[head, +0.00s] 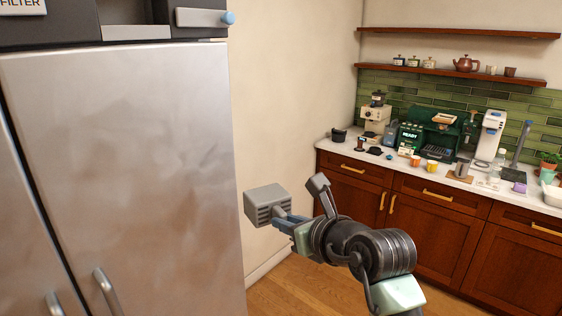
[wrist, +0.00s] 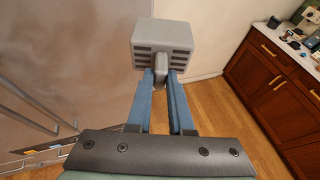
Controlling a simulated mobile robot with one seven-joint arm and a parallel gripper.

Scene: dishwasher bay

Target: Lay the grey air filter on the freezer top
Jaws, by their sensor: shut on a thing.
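The grey air filter (head: 267,202) is a boxy block with slotted vents and a short grip. It also shows at the top of the wrist view (wrist: 161,38). My gripper (head: 286,221) is shut on the filter's grip, with its blue fingers (wrist: 161,79) on either side of it. The filter is held in the air, just right of the tall steel freezer (head: 140,160). The freezer's front doors fill the left of the head view. Its dark upper part (head: 150,14) reaches the top edge, and the freezer top surface is not clearly visible.
A handle with a blue end (head: 205,18) sticks out from the freezer's upper part. Wooden cabinets with a white counter (head: 470,180), crowded with coffee machines and cups, stand at the right. Bare wall (head: 290,90) and open wooden floor (head: 300,290) lie between them.

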